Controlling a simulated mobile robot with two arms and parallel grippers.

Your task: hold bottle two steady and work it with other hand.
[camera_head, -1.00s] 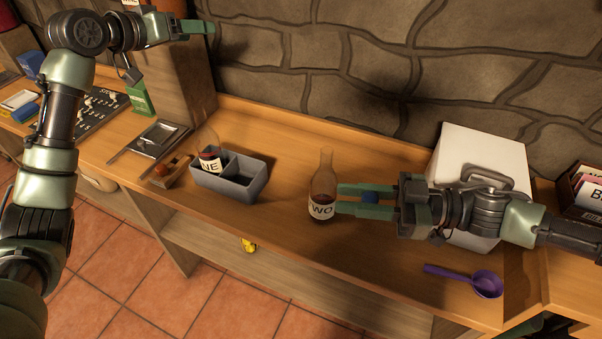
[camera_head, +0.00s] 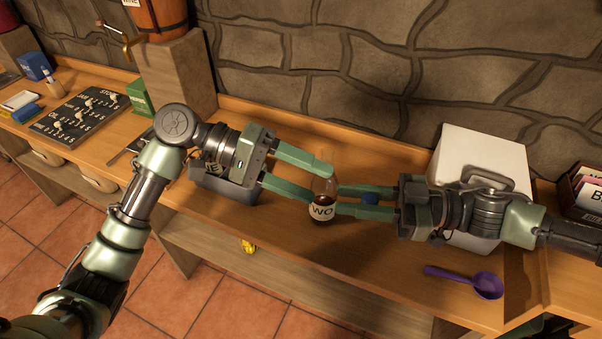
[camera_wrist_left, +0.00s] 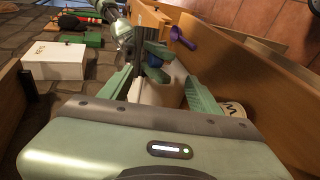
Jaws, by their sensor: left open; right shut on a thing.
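Bottle two (camera_head: 322,210), clear brown glass with a white label, stands upright on the wooden bench. In the left wrist view its label (camera_wrist_left: 232,110) shows beside a finger. A small blue thing (camera_head: 370,198) shows between my right fingers.
A grey divided caddy (camera_head: 228,190) stands behind my left gripper, which mostly hides it. A white box (camera_head: 484,150) stands behind my right arm. A purple scoop (camera_head: 488,285) lies near the front right. The bench between bottle and back wall is clear.

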